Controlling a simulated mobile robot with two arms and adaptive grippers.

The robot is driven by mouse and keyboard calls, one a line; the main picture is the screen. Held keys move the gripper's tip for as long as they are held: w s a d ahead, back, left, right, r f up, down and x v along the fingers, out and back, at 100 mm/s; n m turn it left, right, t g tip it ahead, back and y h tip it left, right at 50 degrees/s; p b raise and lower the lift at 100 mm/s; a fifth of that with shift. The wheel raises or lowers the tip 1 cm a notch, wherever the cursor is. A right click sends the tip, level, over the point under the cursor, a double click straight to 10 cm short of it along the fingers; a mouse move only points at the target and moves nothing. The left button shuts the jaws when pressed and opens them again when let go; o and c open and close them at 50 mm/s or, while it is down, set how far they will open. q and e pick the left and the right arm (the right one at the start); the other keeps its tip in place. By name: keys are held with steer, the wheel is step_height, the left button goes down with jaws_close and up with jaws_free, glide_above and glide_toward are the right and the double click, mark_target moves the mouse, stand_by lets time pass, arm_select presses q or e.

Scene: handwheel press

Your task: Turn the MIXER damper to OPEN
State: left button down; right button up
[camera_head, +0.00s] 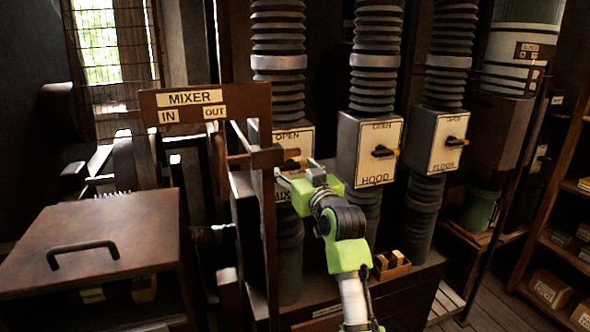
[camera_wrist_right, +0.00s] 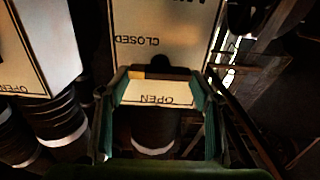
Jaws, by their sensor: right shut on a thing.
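The MIXER damper is a pale plate (camera_head: 306,138) on the leftmost duct, marked OPEN at its top. My right gripper (camera_head: 297,170) is in front of it and hides its lower part. The damper's dark handle with an orange tip (camera_head: 293,153) lies about level across the plate. In the right wrist view, which is upside down, the dark handle (camera_wrist_right: 158,70) sits between the green-edged fingers of my right gripper (camera_wrist_right: 160,80), which are shut on it. The words OPEN and CLOSED show on the plate (camera_wrist_right: 180,42). My left gripper is not in view.
The HOOD damper (camera_head: 371,150) and FLOOR damper (camera_head: 448,142) are to the right, their handles about level. A brown post with a MIXER IN/OUT sign (camera_head: 205,120) stands close left of my gripper. A lidded brown box (camera_head: 95,235) is at left; shelves (camera_head: 560,215) are at right.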

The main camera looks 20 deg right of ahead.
steer(key=n+p, duration=0.2)
steer(key=n, duration=0.1)
steer(key=shift+r+n, duration=0.1)
steer(key=shift+n, duration=0.3)
steer(key=n+p, duration=0.4)
steer(key=n, duration=0.1)
steer(key=shift+a, duration=0.1)
steer(key=n+p, duration=0.1)
steer(key=n, duration=0.1)
steer(key=n+p, duration=0.1)
steer(key=n, duration=0.1)
steer(key=shift+f+n, duration=0.2)
steer(key=shift+n, duration=0.2)
steer(key=shift+a+f+n+p, duration=0.15)
steer(key=shift+n+p, duration=1)
steer(key=shift+n, duration=0.85)
steer(key=shift+f, duration=0.1)
steer(key=o, duration=1)
steer(key=shift+o, duration=0.5)
